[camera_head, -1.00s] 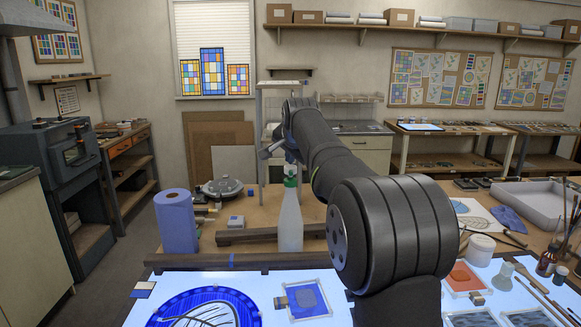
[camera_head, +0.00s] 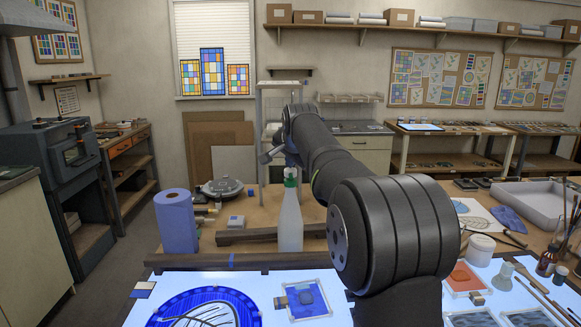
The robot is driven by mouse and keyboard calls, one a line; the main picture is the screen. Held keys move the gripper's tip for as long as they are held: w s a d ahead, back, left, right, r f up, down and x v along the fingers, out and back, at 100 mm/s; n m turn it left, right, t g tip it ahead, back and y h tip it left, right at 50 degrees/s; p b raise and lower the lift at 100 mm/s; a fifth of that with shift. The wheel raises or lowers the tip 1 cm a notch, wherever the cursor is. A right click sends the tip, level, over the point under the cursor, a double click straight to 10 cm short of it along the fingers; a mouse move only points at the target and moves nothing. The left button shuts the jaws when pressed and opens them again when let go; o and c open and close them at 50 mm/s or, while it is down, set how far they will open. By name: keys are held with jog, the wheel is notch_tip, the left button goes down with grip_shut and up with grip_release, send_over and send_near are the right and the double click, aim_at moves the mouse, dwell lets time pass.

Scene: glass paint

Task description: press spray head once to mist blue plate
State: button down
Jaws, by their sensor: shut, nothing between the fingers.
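The spray bottle (camera_head: 290,222) is white with a green and white spray head (camera_head: 290,176). It stands upright behind the dark wooden rail at the back of the light table. My gripper (camera_head: 267,157) is above and slightly left of the spray head; its fingers are small and partly hidden by my arm. It holds nothing and looks clear of the head. The blue plate (camera_head: 215,303) lies on the light table at the front, with thin dark twigs on it, its lower part cut off by the frame.
A blue paper roll (camera_head: 176,221) stands left of the bottle. A small framed blue pane (camera_head: 306,299) lies right of the plate. A wooden bar (camera_head: 245,236) lies beside the bottle. Jars, brushes and a grey tray (camera_head: 529,203) are at the right.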

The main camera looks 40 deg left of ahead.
aim_at(291, 171)
dwell(0.3)
jog(key=shift+r, duration=1.1)
jog(key=shift+r, duration=0.1)
jog(key=shift+r, duration=2.4)
jog(key=shift+r, duration=1.95)
jog(key=shift+f, duration=0.1)
